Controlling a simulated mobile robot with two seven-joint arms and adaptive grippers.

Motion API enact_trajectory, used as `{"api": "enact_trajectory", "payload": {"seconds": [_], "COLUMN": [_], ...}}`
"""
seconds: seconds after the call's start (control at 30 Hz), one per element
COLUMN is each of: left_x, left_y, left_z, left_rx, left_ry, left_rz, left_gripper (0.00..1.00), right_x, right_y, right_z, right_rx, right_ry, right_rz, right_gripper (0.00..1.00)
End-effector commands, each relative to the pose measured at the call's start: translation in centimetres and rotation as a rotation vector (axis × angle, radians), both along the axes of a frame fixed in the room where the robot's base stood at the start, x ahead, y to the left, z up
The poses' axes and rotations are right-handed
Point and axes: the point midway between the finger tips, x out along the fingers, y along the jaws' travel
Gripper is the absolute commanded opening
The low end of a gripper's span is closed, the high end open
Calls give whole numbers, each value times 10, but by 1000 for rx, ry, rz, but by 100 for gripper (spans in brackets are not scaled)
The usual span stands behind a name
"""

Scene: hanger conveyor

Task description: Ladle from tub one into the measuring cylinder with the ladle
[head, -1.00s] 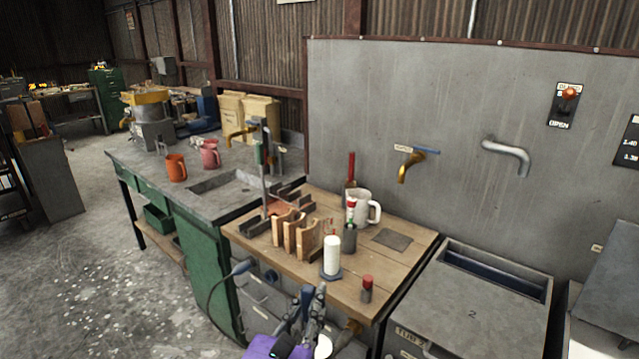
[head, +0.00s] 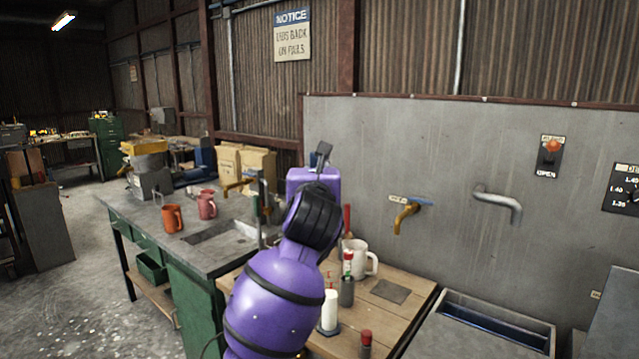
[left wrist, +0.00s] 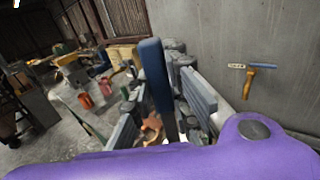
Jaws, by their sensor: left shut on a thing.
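My left gripper (left wrist: 163,112) is shut on a blue bar, seemingly the ladle's handle (left wrist: 154,75), which stands up between the grey fingers in the left wrist view. In the head view my purple left arm rises in front of the bench and mostly hides the gripper. A small white rounded thing (head: 247,229) beside the arm may be the ladle's bowl; I cannot be sure. A white upright cylinder (head: 329,310), possibly the measuring cylinder, stands on the wooden bench. No tub marked one can be made out. My right gripper is out of view.
A grey tub (head: 472,325) is at right. Brass tap (head: 406,216) and grey spout (head: 505,205) jut from the wall panel.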

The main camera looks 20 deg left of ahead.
Motion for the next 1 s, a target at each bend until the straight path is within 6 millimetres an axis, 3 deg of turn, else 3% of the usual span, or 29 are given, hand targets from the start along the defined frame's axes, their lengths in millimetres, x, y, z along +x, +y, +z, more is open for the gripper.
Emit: {"api": "enact_trajectory", "payload": {"seconds": [0.07,0.2,0.5,0.7,1.0], "left_x": [16,41,80,86,82], "left_y": [4,9,12,15,7], "left_z": [14,14,-25,-43,-54], "left_rx": [-7,-6,0,4,57], "left_ry": [-4,-2,0,-5,-25], "left_rz": [23,58,103,116,118], "left_gripper": [0,0,0,0,0], "right_x": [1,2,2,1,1], "right_y": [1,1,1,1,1], "right_z": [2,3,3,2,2], "right_rx": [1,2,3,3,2], "right_ry": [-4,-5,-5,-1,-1], "right_rz": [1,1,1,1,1], "right_gripper": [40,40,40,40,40]}}
